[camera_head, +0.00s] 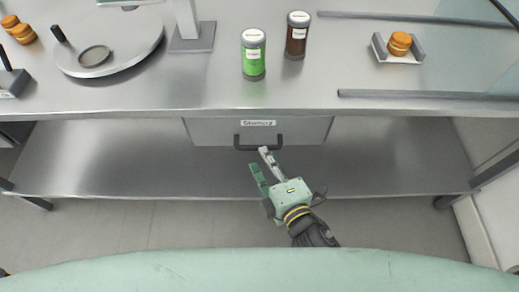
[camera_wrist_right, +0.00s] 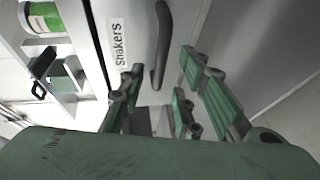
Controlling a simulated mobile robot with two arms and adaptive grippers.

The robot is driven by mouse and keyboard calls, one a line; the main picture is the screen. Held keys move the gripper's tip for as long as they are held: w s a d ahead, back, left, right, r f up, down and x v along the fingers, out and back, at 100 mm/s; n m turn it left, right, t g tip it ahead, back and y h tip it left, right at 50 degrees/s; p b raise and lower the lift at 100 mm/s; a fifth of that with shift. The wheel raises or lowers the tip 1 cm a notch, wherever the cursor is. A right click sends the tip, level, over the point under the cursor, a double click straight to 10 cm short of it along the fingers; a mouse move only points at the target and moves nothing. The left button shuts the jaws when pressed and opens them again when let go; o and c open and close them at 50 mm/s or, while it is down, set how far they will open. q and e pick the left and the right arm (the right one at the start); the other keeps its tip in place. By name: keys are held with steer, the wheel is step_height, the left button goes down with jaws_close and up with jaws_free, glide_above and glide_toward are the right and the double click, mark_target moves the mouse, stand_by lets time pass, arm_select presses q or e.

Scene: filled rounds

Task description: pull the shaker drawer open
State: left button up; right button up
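The shaker drawer (camera_head: 208,131) has a grey front with a "Shakers" label and sits under the counter's front edge; it looks shut. Its dark bar handle (camera_head: 258,148) runs across the front below the label. The drawer front (camera_wrist_right: 129,62) and the handle (camera_wrist_right: 163,45) also show in the right wrist view. My right gripper (camera_head: 258,158) is open, with its green and grey fingers apart. Its fingertips are just in front of and below the handle; I cannot tell whether they touch it. Nothing is held. My left gripper is not in view.
On the counter (camera_head: 130,100) stand a green jar (camera_head: 253,62), a brown jar (camera_head: 297,42), a round plate (camera_head: 140,45) and a small tray (camera_head: 399,59) with a bun. A lower shelf (camera_head: 100,165) lies beneath the drawer. The floor in front is clear.

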mark_target(257, 146)
steer(key=x, duration=0.5)
steer(key=shift+w+a+f, duration=0.1)
steer(key=shift+w+a, duration=0.1)
steer(key=shift+w, duration=0.15)
steer(key=shift+c, duration=0.7)
jaws_close()
